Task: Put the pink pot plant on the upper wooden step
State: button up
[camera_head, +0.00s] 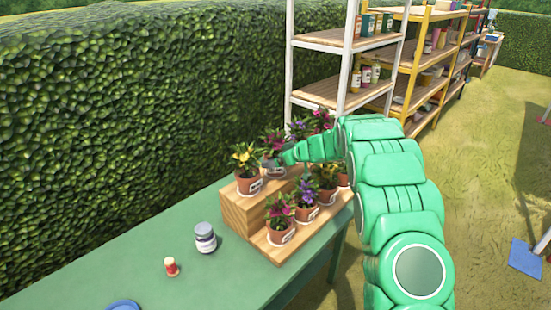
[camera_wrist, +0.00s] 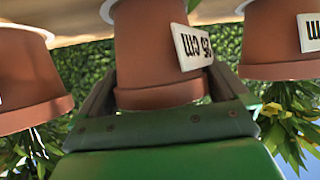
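A wooden two-step stand (camera_head: 240,210) on the green table holds several potted flowers. A pink-flowered pot plant (camera_head: 272,143) stands on the upper wooden step, right of a yellow-flowered one. My gripper (camera_head: 284,159) reaches it from the right. In the wrist view, which looks upside down, my gripper (camera_wrist: 163,105) has a finger against each side of a labelled terracotta pot (camera_wrist: 152,45), just under its rim. The pot's base is at the step, in a white saucer. Its flowers are hidden in that view. Another pink-flowered plant (camera_head: 280,210) stands on the lower step's near end.
Neighbouring pots stand close on both sides, at left (camera_wrist: 25,75) and right (camera_wrist: 275,40) in the wrist view. A grey jar (camera_head: 205,238) and a red spool (camera_head: 171,267) stand on the table. A hedge (camera_head: 120,110) lies behind; shelves (camera_head: 335,40) stand beyond.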

jog(key=shift+r, duration=0.1)
jog(key=shift+s+d+r, duration=0.1)
jog(key=shift+d+r, duration=0.05)
jog(key=shift+d, duration=0.05)
jog(key=v, duration=1.1)
jog(key=shift+s+d, duration=0.2)
